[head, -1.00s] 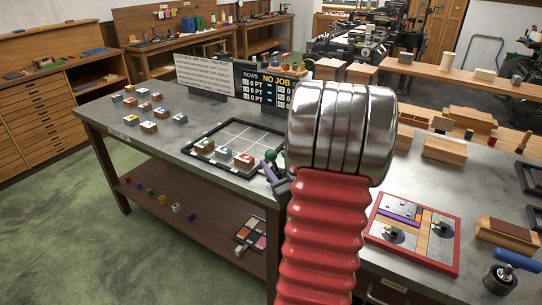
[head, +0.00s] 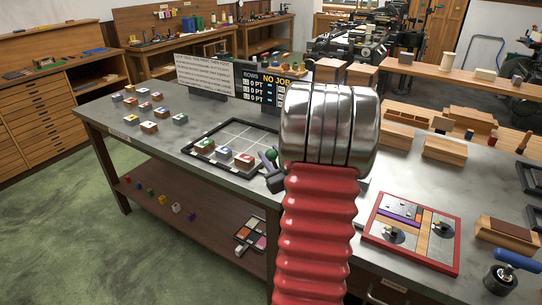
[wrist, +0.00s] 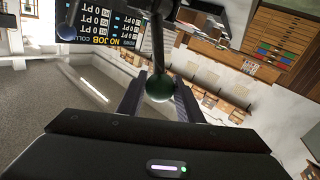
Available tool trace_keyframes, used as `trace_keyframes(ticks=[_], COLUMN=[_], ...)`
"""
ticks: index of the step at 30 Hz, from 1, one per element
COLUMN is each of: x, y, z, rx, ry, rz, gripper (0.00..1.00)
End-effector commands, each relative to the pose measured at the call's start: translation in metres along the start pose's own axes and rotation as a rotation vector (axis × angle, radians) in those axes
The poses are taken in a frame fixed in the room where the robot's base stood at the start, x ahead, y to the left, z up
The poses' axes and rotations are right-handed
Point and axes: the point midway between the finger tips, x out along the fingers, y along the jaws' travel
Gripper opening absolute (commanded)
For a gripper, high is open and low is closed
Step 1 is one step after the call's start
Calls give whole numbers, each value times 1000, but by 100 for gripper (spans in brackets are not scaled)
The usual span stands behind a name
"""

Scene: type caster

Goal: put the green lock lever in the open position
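The green lock lever shows as a dark rod with a green ball knob (wrist: 159,88) in the wrist view. The knob lies between the two fingers of my gripper (wrist: 159,84), which look spread with a narrow gap at its sides. Contact with the knob cannot be made out. In the head view the green knob (head: 271,154) shows just left of my metal wrist, at the right edge of the dark frame (head: 212,127). My gripper (head: 266,163) is partly hidden there by my own arm. The lever's base is hidden.
Three small blocks (head: 223,153) sit inside the frame's near edge. Several blocks (head: 148,127) stand on the bench's left. A sign board (head: 266,84) stands behind the frame. A red-edged tray (head: 412,232) lies on the right. The bench top (head: 120,110) has bare room at left.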

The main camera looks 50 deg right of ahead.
Motion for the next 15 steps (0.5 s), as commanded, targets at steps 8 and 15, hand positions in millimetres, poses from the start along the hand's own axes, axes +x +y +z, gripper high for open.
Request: trace_keyframes(ticks=[8, 15], x=[0, 0], y=[0, 0], z=[0, 0], rx=[0, 0], ry=[0, 0], rz=[-1, -1], gripper=[10, 0])
